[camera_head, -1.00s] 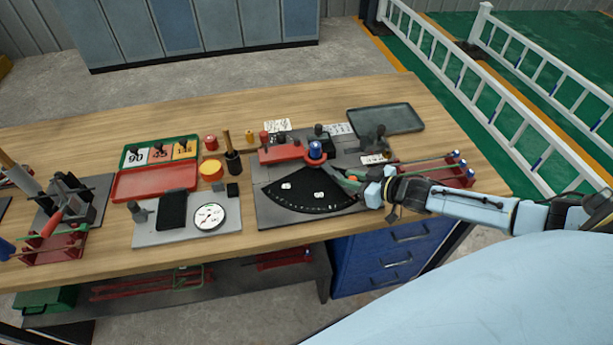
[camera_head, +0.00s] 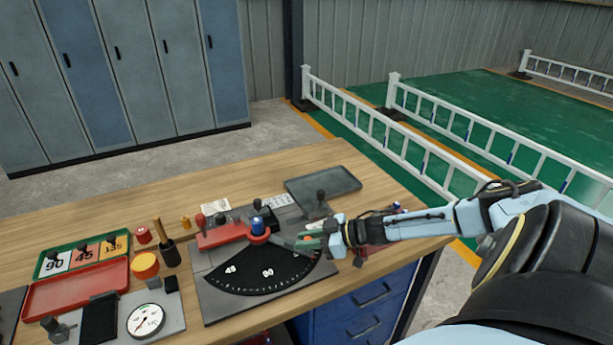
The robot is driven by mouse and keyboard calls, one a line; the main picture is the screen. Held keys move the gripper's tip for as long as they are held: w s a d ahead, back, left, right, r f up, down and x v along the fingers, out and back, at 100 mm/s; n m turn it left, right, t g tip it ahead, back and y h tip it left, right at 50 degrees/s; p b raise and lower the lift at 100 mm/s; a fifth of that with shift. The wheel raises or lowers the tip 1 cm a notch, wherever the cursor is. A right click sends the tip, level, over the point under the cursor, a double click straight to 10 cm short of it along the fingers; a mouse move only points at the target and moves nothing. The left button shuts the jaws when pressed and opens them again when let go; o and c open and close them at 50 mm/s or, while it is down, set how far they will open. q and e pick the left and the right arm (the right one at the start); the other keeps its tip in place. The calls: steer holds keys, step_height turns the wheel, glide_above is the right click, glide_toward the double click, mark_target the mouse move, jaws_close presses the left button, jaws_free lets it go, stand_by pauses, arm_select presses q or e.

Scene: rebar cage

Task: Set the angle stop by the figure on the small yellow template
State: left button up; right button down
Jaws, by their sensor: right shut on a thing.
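The angle stop is a grey plate (camera_head: 213,297) with a black sector scale (camera_head: 235,278) marked 45 and 90. A blue knob (camera_head: 257,226) on a red collar sits at its pivot, beside a red block (camera_head: 221,236). A grey-green swing arm (camera_head: 290,242) runs right from the pivot. My right gripper (camera_head: 318,240) is shut on the outer end of this arm, past the right edge of the scale. My left gripper is out of view.
The red tray (camera_head: 75,291) and a dial gauge (camera_head: 145,320) lie left of the stop. A dark shallow tray (camera_head: 322,184) is behind my right gripper. The bench's back left is bare.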

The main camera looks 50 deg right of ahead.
steer(key=c, duration=1.3)
jaws_free()
steer(key=shift+o, duration=0.2)
steer(key=p+v, duration=0.3)
steer(key=v, duration=1)
steer(key=shift+s+d+r, duration=0.1)
steer(key=shift+s, duration=0.05)
steer(key=shift+c, duration=0.3)
